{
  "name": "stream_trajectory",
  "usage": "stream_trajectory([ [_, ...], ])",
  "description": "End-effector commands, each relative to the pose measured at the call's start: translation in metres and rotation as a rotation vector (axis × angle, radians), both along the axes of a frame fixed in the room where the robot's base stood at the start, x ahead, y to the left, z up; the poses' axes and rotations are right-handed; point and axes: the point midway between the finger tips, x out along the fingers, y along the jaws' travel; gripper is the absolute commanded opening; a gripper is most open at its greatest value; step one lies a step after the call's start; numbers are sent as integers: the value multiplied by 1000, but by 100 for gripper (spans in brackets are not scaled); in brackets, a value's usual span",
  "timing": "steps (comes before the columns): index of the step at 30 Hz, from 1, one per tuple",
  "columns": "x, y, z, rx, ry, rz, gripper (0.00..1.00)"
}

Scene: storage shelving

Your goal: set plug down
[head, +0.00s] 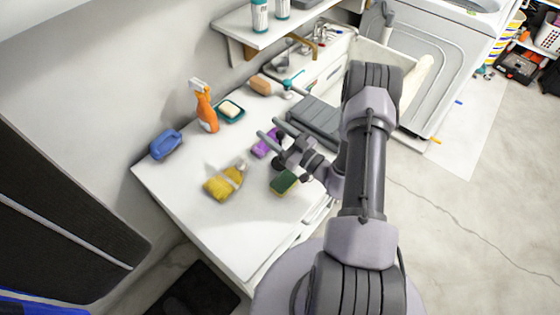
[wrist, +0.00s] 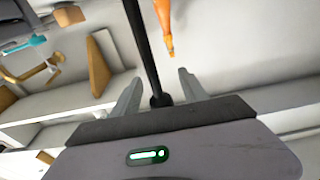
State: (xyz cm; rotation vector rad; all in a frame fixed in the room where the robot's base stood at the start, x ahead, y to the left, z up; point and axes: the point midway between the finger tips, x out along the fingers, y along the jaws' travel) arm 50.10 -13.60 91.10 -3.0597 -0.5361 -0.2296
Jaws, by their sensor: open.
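My gripper (head: 268,128) is over the white counter (head: 238,230), with its two fingers apart and pointing to the upper left. In the wrist view my gripper (wrist: 160,82) also shows its fingers spread. A thin black rod (wrist: 143,45) with a dark knob at its lower end shows between the fingers. I cannot tell if it is the plug or whether a finger touches it. No plug can be made out for sure in the head view.
Near the gripper lie a purple sponge (head: 266,145), a green sponge (head: 285,183) and a yellow brush (head: 224,183). An orange spray bottle (head: 206,110), a soap dish (head: 230,110) and a blue item (head: 165,145) stand behind. The counter's front left is clear.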

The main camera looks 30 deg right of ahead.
Motion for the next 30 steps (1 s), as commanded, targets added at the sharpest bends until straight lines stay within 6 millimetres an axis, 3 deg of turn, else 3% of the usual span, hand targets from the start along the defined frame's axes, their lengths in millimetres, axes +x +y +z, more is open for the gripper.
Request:
stream_trajectory([
  [4, 0, 0, 1, 0, 0, 0, 51],
  [12, -1, 0, 0, -1, 0, 1, 0],
  [30, -1, 0, 0, -1, 1, 1, 0],
])
